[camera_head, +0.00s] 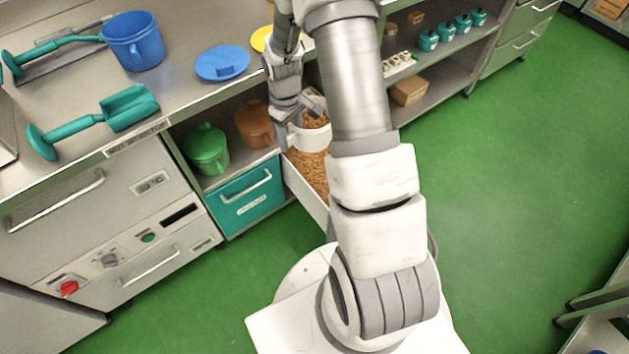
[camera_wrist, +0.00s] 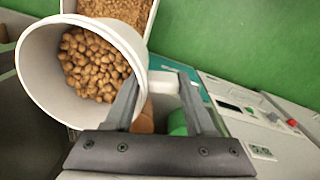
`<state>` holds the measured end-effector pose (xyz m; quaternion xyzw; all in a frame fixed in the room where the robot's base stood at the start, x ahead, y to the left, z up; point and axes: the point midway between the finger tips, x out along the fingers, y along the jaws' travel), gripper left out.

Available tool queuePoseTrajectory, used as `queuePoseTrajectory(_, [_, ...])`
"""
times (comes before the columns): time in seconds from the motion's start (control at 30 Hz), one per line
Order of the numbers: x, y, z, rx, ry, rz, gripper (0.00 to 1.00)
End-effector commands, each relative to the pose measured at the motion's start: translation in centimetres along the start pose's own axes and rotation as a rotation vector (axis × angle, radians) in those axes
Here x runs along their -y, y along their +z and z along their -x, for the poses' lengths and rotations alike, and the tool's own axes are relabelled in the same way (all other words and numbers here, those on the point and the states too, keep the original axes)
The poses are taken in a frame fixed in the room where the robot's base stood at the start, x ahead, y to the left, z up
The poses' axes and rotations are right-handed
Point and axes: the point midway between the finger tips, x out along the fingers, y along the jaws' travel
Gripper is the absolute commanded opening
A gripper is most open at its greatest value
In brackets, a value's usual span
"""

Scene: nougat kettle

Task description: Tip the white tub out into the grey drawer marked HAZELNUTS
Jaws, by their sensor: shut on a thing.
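The white tub (camera_head: 314,139) is in my gripper (camera_head: 291,117), over the open drawer (camera_head: 306,196) in the head view. In the wrist view, the tub (camera_wrist: 42,55) holds round brown nuts, and my gripper (camera_wrist: 162,82) is shut on a white part at its side. The nuts lie inside the tub; none are seen falling. I cannot tell how far it is tilted. Brown nuts also lie in the open drawer, which shows behind the tub in the wrist view (camera_wrist: 152,18). My arm hides the drawer's front, and no HAZELNUTS label is readable.
A shut teal drawer (camera_head: 247,200) is left of the open one. A green pot (camera_head: 206,148) and a brown pot (camera_head: 254,122) stand on the shelf above it. A blue jug (camera_head: 135,42) and teal scoop (camera_head: 128,108) are on the counter.

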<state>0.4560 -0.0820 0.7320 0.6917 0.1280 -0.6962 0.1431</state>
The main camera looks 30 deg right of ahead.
Motion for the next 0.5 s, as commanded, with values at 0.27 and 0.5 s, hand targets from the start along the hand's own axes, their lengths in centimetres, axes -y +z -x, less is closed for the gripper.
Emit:
queuePoseTrajectory(0.27, [-3.0,1.1,-11.1,-0.003,-0.003,0.155,0.00])
queuePoseTrajectory(0.5, [-5.0,2.0,-17.5,-0.011,-0.006,0.270,0.00])
